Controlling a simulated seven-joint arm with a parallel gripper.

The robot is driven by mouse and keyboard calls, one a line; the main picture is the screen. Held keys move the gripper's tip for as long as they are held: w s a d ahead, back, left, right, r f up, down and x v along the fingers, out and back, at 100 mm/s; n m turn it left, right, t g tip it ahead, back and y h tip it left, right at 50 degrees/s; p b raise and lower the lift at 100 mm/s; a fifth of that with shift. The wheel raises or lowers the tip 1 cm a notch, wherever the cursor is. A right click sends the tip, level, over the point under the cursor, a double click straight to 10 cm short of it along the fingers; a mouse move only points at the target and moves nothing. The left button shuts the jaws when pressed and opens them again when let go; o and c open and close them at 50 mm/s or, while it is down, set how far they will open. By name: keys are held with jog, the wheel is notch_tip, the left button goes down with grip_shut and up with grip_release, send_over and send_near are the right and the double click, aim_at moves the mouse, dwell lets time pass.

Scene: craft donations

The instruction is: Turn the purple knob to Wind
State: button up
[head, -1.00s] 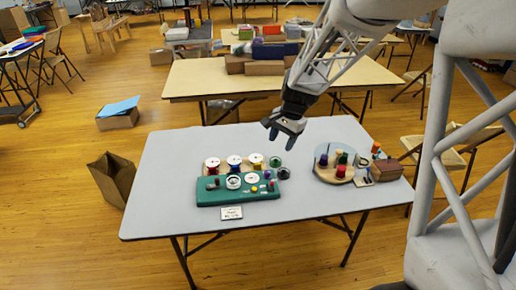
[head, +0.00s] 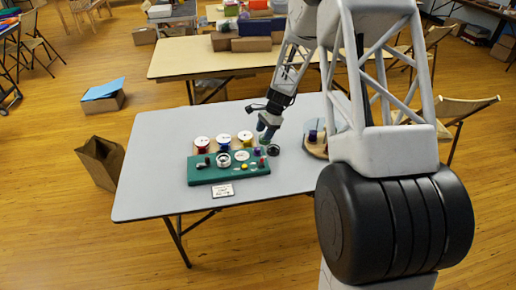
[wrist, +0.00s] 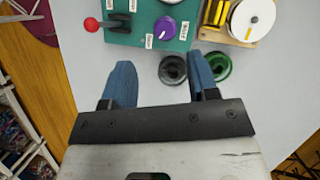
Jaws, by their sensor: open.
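The purple knob (wrist: 165,27) sits on the green panel (wrist: 140,42) at the top of the wrist view, with small labels around it that are too small to read surely. In the head view the green panel (head: 208,177) lies on the grey table, and the knob (head: 257,151) is a small spot at its right end. My gripper (wrist: 163,78) is open and empty; its two blue fingers are apart, and the knob lies ahead of them, not between them. In the head view my gripper (head: 266,131) is just behind the panel's right end.
A black spool (wrist: 172,69) and a green spool (wrist: 220,66) stand close to my right finger. Large-topped spools (head: 223,141) stand behind the panel. The table's left part (head: 150,160) is clear.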

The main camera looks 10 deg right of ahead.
aim_at(258, 149)
jog(key=shift+w+f, duration=0.35)
jog(key=shift+f, duration=0.2)
jog(key=shift+x, duration=3.9)
jog(key=shift+c, duration=0.5)
jog(key=c, duration=0.8)
